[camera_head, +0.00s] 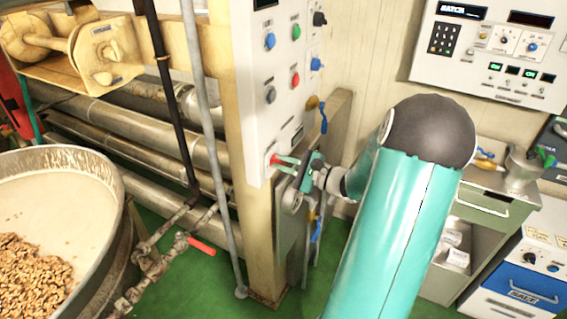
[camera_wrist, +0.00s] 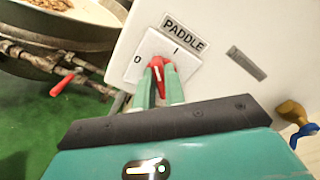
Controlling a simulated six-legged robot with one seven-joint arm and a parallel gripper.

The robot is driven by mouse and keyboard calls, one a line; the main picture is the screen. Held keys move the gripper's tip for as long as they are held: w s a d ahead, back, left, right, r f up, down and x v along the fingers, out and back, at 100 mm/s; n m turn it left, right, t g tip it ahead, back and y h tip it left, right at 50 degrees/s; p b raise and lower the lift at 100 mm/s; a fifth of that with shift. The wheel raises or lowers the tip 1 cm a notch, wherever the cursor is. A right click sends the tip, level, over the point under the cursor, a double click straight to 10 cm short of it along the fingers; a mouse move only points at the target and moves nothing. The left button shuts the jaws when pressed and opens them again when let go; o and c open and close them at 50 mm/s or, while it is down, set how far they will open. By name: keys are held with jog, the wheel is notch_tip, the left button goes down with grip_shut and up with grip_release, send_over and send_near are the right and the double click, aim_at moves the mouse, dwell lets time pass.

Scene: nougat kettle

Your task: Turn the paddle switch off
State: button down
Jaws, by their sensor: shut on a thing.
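The paddle switch is a red knob (camera_wrist: 157,66) on a white square plate under a label reading PADDLE (camera_wrist: 185,33). The plate bears a 0 at left and an I at upper right. The knob's tip shows between the two marks; I cannot tell exactly where it points. My gripper (camera_wrist: 160,80) has its two green fingers shut on the knob, one on each side, hiding its lower part. In the head view the red knob (camera_head: 274,159) shows low on the white control panel (camera_head: 272,100), with my gripper (camera_head: 284,162) against it from the right.
A large kettle (camera_head: 118,180) with brown nuts stands at left, beside pipes and a red-handled valve (camera_head: 201,246). Several coloured buttons sit above on the panel. A BATCH control box (camera_head: 490,50) hangs on the right wall, above a grey cabinet. Green floor (camera_head: 190,280) is clear in front.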

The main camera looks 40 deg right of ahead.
jog(key=n, duration=0.4)
jog(key=shift+f+n, duration=0.1)
jog(key=shift+n, duration=0.2)
jog(key=n, duration=0.4)
jog(key=shift+f, duration=0.1)
jog(key=shift+n, duration=0.4)
jog(key=c, duration=1.5)
grip_release()
jog(key=shift+o, duration=0.2)
jog(key=shift+s, duration=0.1)
jog(key=v, duration=1.3)
jog(key=shift+s, duration=0.35)
